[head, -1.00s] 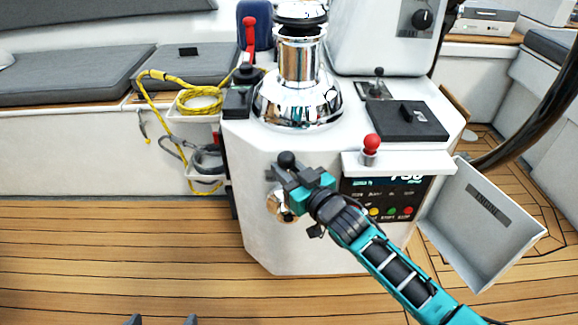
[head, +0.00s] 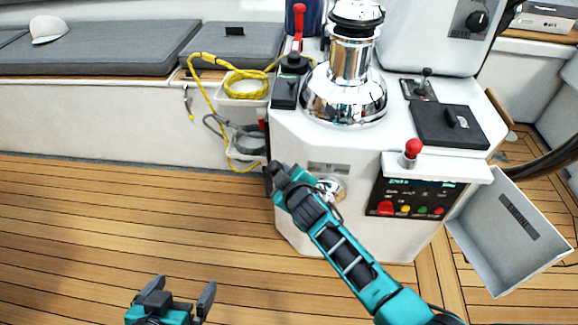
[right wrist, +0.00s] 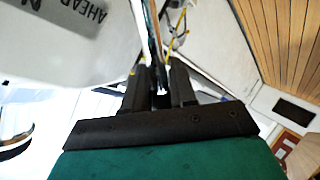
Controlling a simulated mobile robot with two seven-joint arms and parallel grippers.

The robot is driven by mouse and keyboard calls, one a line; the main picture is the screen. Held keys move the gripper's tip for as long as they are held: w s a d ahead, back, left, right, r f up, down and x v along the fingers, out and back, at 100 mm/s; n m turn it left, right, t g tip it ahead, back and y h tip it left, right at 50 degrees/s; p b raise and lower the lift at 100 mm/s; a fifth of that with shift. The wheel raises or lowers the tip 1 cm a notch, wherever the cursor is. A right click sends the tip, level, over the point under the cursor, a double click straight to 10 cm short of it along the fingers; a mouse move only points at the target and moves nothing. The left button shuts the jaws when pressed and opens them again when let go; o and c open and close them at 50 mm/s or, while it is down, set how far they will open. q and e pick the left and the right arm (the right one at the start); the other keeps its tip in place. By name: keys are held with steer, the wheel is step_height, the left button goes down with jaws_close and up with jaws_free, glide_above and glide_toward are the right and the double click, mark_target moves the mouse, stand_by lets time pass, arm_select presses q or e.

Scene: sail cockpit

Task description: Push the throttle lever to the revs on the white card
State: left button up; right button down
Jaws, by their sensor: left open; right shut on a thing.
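The throttle lever's chrome hub (head: 332,190) is on the front of the white pedestal, under a grey label plate (head: 328,168). My right gripper (head: 274,178) is left of the hub and shut on the lever's end, hiding most of the lever. The right wrist view shows its closed fingers (right wrist: 160,92) close to a label reading "AHEAD N" (right wrist: 75,12). The revs display (head: 418,184) is lit, but its figures are unreadable and partly under a white ledge (head: 440,168). I cannot pick out the white card. My left gripper (head: 178,298) is open and empty over the deck.
A red-knobbed lever (head: 412,150) stands on the ledge above several coloured buttons. A chrome winch (head: 345,92) and a black hatch (head: 450,126) are on top. An open grey bin (head: 510,230) juts out at right. Yellow rope (head: 245,82) hangs at left. The deck is clear.

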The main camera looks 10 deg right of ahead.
steer(key=shift+w+a+r+n, duration=0.1)
steer(key=shift+w+a+n, duration=0.1)
steer(key=shift+a, duration=0.35)
steer(key=shift+w+a+r+n, duration=0.1)
steer(key=shift+w+a, duration=0.05)
steer(key=shift+a, duration=0.35)
arm_select(q)
steer(key=shift+w+a+f, duration=0.1)
steer(key=shift+w+a, duration=0.05)
steer(key=shift+w, duration=0.15)
arm_select(e)
steer(key=shift+a+f, duration=0.25)
steer(key=shift+f, duration=0.2)
steer(key=shift+n, duration=0.3)
steer(key=c, duration=1)
jaws_free()
steer(key=shift+o, duration=0.7)
steer(key=shift+h, duration=0.3)
arm_select(q)
steer(key=shift+s+a+f, duration=0.15)
steer(key=shift+s, duration=0.05)
arm_select(e)
steer(key=shift+o, duration=0.4)
steer(key=shift+d+f, duration=0.15)
steer(key=shift+f, duration=0.1)
arm_select(q)
steer(key=shift+s, duration=0.1)
arm_select(e)
steer(key=shift+s+d, duration=0.1)
